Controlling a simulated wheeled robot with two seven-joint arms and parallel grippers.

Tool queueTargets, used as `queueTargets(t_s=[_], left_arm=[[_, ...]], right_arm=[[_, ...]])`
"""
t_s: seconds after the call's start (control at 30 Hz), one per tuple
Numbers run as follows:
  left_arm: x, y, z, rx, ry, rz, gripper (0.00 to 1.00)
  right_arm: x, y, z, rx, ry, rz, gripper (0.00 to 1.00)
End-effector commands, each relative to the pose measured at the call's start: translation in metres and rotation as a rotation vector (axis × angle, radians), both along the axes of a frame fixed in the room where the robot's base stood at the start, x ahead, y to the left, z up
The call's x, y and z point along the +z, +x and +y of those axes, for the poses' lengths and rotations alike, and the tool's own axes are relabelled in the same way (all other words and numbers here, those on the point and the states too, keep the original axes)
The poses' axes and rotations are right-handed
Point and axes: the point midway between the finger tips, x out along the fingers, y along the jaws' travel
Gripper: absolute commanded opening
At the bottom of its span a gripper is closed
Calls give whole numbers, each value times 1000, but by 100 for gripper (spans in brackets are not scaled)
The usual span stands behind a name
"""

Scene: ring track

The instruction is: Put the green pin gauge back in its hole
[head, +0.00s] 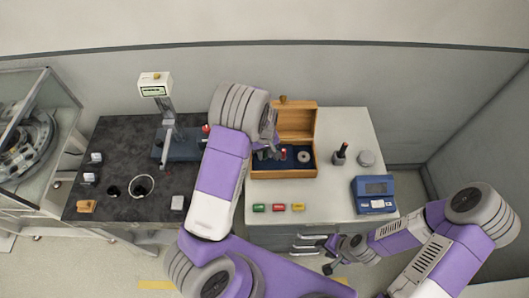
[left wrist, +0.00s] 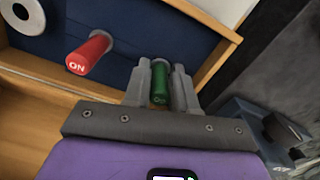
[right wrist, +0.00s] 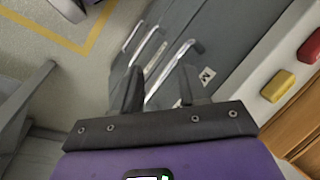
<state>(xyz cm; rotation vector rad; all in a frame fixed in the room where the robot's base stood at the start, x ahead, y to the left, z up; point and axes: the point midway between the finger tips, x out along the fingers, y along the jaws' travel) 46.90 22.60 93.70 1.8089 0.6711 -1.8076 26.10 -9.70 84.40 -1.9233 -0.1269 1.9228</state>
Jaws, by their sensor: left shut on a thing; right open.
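The green pin gauge (left wrist: 160,84) is upright between the fingers of my left gripper (left wrist: 161,80), which is shut on its handle. It is over the blue lining, near one side wall of the wooden box (head: 285,175). Its lower end and its hole are hidden, so I cannot tell whether it is in the hole. In the head view my left gripper (head: 266,153) reaches into the box and hides the green pin. The red pin gauge (left wrist: 90,52) stands in the lining beside it. My right gripper (head: 334,264) is open and empty, low before the drawers.
A metal ring (left wrist: 22,14) lies in the box. Green, red and yellow blocks (head: 279,208) sit in front of it. A blue device (head: 375,194) and a dark stamp-like tool (head: 340,153) stand to the right. A dark slab (head: 115,150) with gauges lies left.

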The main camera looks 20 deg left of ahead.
Motion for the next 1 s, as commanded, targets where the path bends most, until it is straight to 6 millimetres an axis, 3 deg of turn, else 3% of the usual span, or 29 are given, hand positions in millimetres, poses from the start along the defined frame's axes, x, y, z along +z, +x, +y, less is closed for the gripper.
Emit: queueTargets(t_s=[0.07,0.1,0.23,0.57,1.0], left_arm=[[-4,0,0,0,0,0,0],[-4,0,0,0,0,0,30],[-3,0,0,0,0,0,50],[-1,0,0,0,0,0,51],[64,-1,-6,-1,-1,-2,51]], right_arm=[[-3,0,0,0,0,0,43],[-3,0,0,0,0,0,43],[-2,0,0,0,0,0,43],[-2,0,0,0,0,0,43],[-1,0,0,0,0,0,43]])
